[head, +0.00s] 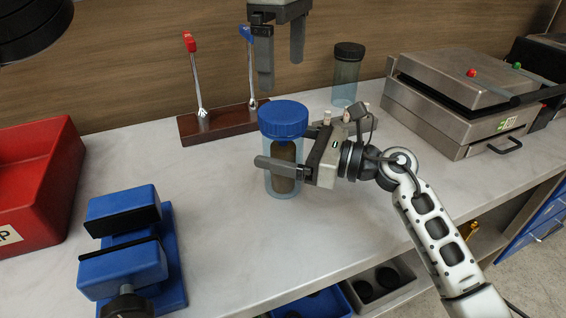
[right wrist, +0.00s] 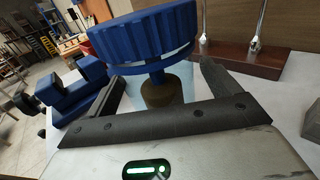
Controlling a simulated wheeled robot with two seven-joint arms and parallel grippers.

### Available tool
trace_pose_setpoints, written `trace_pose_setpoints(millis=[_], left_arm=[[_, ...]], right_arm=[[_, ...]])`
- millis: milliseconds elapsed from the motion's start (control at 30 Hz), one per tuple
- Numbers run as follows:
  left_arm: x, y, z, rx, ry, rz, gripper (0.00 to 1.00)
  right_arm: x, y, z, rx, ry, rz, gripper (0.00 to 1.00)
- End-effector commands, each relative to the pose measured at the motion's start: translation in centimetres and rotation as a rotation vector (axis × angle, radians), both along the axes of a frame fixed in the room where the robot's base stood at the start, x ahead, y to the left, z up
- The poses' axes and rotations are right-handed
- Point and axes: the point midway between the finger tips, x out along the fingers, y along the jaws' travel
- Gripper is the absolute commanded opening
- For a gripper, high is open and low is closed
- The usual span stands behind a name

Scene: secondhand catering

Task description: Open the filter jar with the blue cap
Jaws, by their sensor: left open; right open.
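The filter jar (head: 284,183) is a clear bluish jar with a brown filter inside, upright on the counter. Its blue cap (head: 283,118) sits on top, and the cap also shows in the right wrist view (right wrist: 146,34). My right gripper (head: 285,168) is open, with its fingers on either side of the jar body below the cap; whether they touch it cannot be told. In the right wrist view the jar stands between the fingers. My left gripper (head: 281,62) is open and empty, pointing down above the cap.
A second jar with a black cap (head: 347,75) stands behind. A lever stand (head: 220,123) with red and blue handles is at the back. A blue vise (head: 130,250) and red bin (head: 40,185) are left. A metal press (head: 460,100) is right. The front counter is clear.

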Motion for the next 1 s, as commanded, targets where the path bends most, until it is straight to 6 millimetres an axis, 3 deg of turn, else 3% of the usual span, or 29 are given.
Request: trace_pose_setpoints(millis=[267,567,767,867,1000], left_arm=[[0.00,-0.01,-0.01,0.000,0.000,0.000,0.94],[0.00,0.00,0.00,0.000,0.000,0.000,0.94],[-0.01,-0.03,-0.02,0.000,0.000,-0.037,0.94],[-0.03,-0.08,-0.08,-0.001,0.001,-0.148,0.94],[-0.09,-0.16,-0.07,0.000,0.002,-0.439,0.94]], right_arm=[[0.03,0.10,0.01,0.001,0.000,0.000,0.86],[0.02,0.06,0.00,0.001,0.001,0.000,0.02],[0.03,0.04,0.00,0.001,0.001,0.000,0.00],[0.02,0.03,-0.01,0.001,0.001,0.000,0.00],[0.02,0.03,-0.01,0.001,0.001,0.000,0.00]])
